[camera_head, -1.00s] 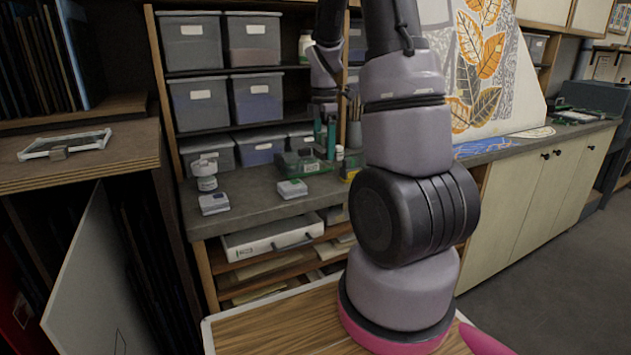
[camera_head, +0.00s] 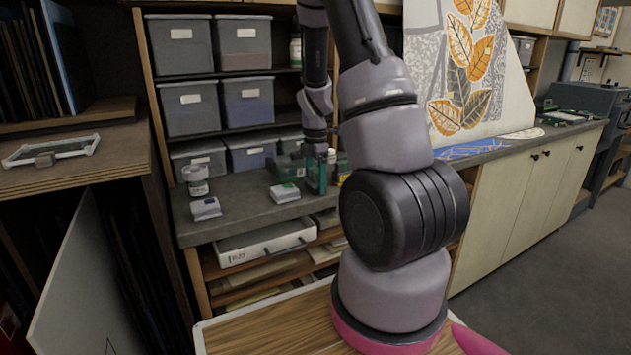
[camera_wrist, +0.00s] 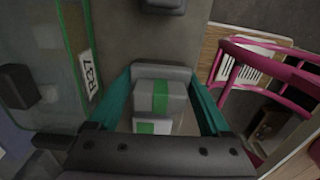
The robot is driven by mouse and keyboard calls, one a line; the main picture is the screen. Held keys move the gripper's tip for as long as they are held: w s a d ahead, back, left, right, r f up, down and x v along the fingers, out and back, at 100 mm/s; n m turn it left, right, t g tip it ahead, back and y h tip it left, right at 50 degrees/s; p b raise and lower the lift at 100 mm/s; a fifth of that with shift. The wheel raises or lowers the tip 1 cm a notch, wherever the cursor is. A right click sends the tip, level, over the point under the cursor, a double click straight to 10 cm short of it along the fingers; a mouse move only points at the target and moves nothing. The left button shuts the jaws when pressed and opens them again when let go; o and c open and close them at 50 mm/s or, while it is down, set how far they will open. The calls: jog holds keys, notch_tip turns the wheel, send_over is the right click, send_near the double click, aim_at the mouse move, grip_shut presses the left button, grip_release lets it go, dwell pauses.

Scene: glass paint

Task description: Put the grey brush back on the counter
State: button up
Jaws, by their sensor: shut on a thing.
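My gripper (camera_head: 317,174) is low over the grey counter (camera_head: 238,207), in front of the shelf bins. In the wrist view its two teal fingers (camera_wrist: 160,85) stand either side of a grey block with a green band, which I take to be the grey brush (camera_wrist: 174,98). The fingers are shut on it. A white part with a green square shows at its near side; I cannot tell whether that belongs to it. In the head view the held brush is hidden or too small to make out.
A grey block with a green label (camera_head: 285,192), another grey block (camera_head: 206,208) and a white jar (camera_head: 196,180) stand left of my gripper on the counter. A green see-through box (camera_head: 287,167) is close behind. Bare counter lies between the blocks.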

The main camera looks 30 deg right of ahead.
aim_at(315, 170)
jog(key=shift+f, duration=0.1)
jog(key=o, duration=1.1)
jog(key=shift+o, duration=0.2)
notch_tip(315, 170, up, 12)
jog(key=shift+r, duration=0.1)
jog(key=s+a+r+m+t+y, duration=0.1)
jog(key=s+a+r+m+t, duration=0.2)
jog(key=s+a+r+m, duration=0.3)
jog(key=s+a+r+m+t+y, duration=0.1)
jog(key=s+a+r+m+t, duration=0.3)
jog(key=s+a+r+m, duration=0.3)
jog(key=s+r+m, duration=0.5)
jog(key=s+m, duration=0.1)
jog(key=m, duration=0.3)
jog(key=shift+s+a+m, duration=0.25)
jog(key=shift+s+m, duration=0.05)
jog(key=shift+s, duration=0.05)
jog(key=shift+r, duration=0.1)
